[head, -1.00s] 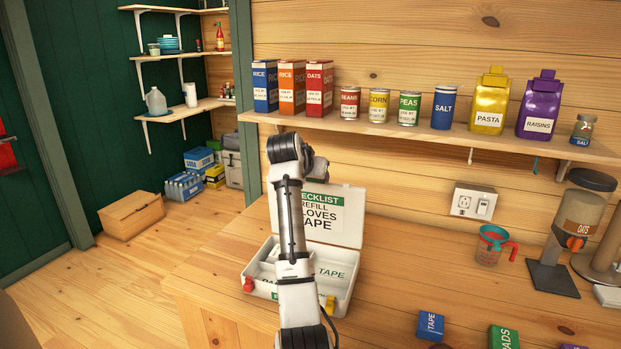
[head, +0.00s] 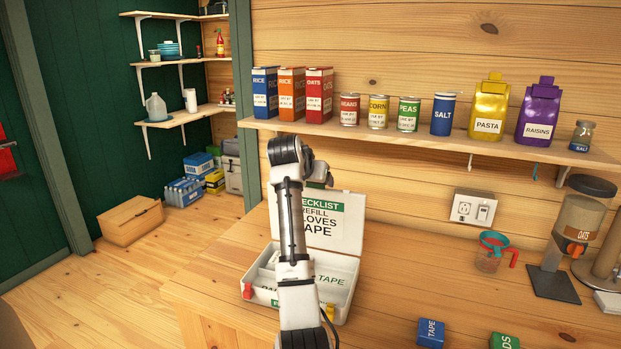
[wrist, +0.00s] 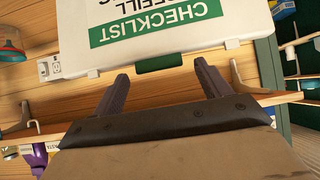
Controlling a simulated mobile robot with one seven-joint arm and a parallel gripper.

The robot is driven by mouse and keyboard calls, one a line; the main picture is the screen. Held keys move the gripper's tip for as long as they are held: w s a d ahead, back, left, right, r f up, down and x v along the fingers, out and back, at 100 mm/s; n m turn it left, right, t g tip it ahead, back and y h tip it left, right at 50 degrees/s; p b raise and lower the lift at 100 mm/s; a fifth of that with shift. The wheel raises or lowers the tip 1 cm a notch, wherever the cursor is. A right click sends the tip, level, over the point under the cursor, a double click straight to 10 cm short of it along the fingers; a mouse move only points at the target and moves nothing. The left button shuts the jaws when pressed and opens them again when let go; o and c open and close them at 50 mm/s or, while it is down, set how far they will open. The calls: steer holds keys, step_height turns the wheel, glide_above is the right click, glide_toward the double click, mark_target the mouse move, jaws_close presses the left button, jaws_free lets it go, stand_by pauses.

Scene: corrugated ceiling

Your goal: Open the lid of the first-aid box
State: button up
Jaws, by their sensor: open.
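The first-aid box (head: 347,296) stands on the wooden counter with its lid (head: 346,222) raised and standing upright at the back. A checklist with a green heading shows inside the lid. A compartment marked TAPE shows in the box, and red and yellow latches sit at its front. My arm covers part of the box and lid. My gripper (wrist: 160,92) is open and empty in the wrist view, with both fingers just beyond the edge of the lid (wrist: 160,35), which appears upside down there. Whether the fingers touch it I cannot tell.
A shelf (head: 420,140) with boxes, cans and jars runs along the wall above the box. A blue TAPE box (head: 431,332) and a green box (head: 504,341) lie at the counter's front. A measuring cup (head: 489,252) and an oats dispenser (head: 575,235) stand at right.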

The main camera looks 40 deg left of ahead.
steer(key=b+v, duration=0.5)
steer(key=v, duration=0.8)
steer(key=shift+s+d+r, duration=0.2)
steer(key=shift+s+r, duration=0.05)
steer(key=shift+r, duration=0.05)
